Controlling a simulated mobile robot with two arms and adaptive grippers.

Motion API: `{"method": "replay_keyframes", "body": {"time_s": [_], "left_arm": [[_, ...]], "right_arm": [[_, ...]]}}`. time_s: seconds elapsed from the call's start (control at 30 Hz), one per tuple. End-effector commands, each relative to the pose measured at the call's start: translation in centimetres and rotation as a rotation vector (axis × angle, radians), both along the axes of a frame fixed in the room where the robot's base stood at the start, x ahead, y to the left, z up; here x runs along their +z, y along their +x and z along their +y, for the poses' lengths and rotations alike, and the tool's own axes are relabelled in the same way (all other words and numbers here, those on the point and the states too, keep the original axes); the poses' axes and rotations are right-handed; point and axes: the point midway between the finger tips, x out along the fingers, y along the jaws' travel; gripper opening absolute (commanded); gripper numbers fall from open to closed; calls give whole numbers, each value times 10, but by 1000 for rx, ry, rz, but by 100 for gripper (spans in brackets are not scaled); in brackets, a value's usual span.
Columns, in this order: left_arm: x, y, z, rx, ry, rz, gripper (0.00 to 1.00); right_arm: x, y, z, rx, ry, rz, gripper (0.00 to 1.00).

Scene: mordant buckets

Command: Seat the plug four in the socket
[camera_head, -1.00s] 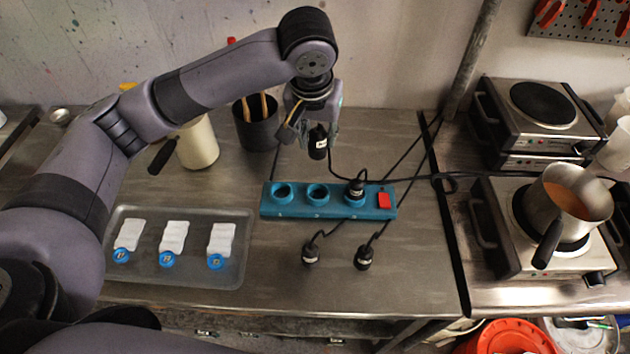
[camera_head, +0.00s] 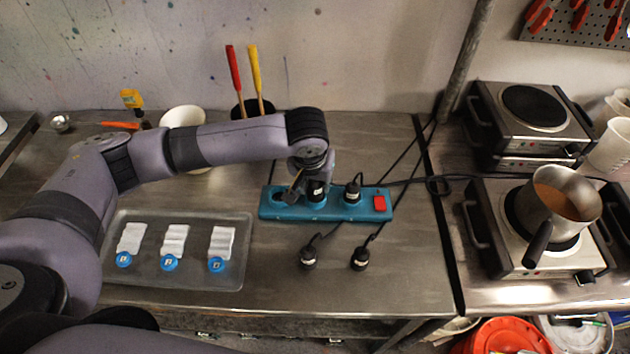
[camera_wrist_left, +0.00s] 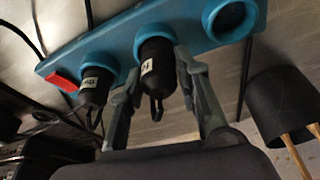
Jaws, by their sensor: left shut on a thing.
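The blue power strip (camera_head: 270,211) lies on the metal bench and has several round sockets in a row. My left gripper (camera_head: 315,187) is down over the middle socket, shut on a black plug with a white label. In the left wrist view the held plug (camera_wrist_left: 157,66) stands between my two fingers, its front end at the middle socket's ring; how deep it sits cannot be told. Another black plug (camera_head: 353,190) stands in the socket beside it, near the red switch (camera_head: 379,203). The third socket (camera_wrist_left: 229,20) is empty. My right gripper is not in view.
Two loose black plugs (camera_head: 309,259) (camera_head: 360,259) with cords lie in front of the strip. A tray (camera_head: 236,278) with white bundles is at left. A black cup (camera_head: 238,109) with two handles stands behind my arm. Hot plates and a pot (camera_head: 556,206) are at right.

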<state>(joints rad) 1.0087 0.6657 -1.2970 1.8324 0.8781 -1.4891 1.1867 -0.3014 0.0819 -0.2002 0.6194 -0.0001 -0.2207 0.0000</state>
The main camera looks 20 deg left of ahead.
Motion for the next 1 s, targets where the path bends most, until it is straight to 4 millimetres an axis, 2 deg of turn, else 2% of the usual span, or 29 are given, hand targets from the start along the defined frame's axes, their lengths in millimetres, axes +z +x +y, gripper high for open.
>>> {"method": "replay_keyframes", "body": {"time_s": [0.57,0.6,0.9,1.0], "left_arm": [[-11,0,-1,0,-1,0,1],[-12,0,0,0,-1,1,31],[-11,0,0,0,0,0,51],[-11,0,0,0,0,0,51]], "right_arm": [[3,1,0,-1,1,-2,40],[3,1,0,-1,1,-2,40],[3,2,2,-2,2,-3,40],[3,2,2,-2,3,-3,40]]}}
